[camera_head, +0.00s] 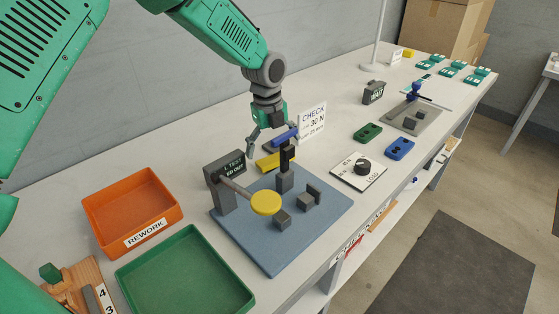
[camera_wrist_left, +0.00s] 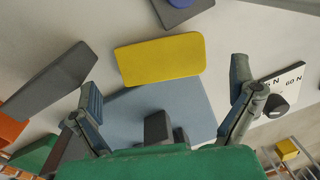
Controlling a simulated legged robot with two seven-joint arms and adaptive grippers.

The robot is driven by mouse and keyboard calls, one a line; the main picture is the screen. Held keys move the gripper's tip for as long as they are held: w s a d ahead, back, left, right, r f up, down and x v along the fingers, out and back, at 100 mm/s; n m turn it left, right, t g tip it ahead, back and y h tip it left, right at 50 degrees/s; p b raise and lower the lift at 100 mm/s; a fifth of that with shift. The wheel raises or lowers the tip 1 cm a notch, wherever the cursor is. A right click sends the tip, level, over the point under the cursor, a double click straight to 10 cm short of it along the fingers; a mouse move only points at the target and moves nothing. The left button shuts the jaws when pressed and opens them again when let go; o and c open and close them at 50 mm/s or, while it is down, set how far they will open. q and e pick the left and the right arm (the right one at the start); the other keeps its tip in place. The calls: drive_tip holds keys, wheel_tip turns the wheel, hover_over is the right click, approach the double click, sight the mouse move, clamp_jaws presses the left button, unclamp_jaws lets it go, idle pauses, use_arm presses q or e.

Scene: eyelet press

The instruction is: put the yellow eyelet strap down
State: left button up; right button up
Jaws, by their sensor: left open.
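The yellow eyelet strap (camera_head: 267,163) lies flat at the far edge of the blue base plate (camera_head: 310,225), partly hidden by a dark upright post. In the left wrist view the whole strap (camera_wrist_left: 160,58) shows between and beyond my fingers, with the blue plate's edge beside it. I cannot tell whether it rests partly on the plate. My left gripper (camera_head: 268,145) hangs just above and behind the strap. Its fingers (camera_wrist_left: 166,95) are spread wide, with nothing between the tips. My right gripper is out of view.
The press lever's yellow disc (camera_head: 266,204) and dark blocks stand close by on the plate. A blue piece (camera_head: 285,136) on a dark block and a CHECK sign (camera_head: 313,120) stand behind. Orange (camera_head: 130,198) and green (camera_head: 185,278) trays are at left.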

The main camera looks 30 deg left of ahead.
sight(276, 158)
use_arm(q)
drive_tip(key=f, duration=0.1)
drive_tip(key=a+f, duration=0.1)
drive_tip(key=shift+s+f, duration=0.25)
drive_tip(key=shift+f, duration=0.1)
drive_tip(key=shift+w+d+f, duration=0.25)
drive_tip(key=shift+d+f, duration=0.15)
drive_tip(key=shift+f, duration=0.25)
drive_tip(key=shift+w+d+f, duration=0.25)
drive_tip(key=shift+d+f, duration=0.15)
drive_tip(key=shift+f, duration=0.2)
drive_tip(key=shift+d+r, duration=0.1)
drive_tip(key=shift+d, duration=0.15)
drive_tip(key=shift+s+d+r, duration=0.1)
drive_tip(key=shift+r, duration=0.05)
drive_tip(key=shift+s+r, duration=0.1)
drive_tip(key=c, duration=0.4)
drive_tip(key=shift+a, duration=0.25)
drive_tip(key=c, duration=0.4)
drive_tip(key=shift+a, duration=0.2)
drive_tip(key=shift+c, duration=0.6)
drive_tip(key=shift+d, duration=0.1)
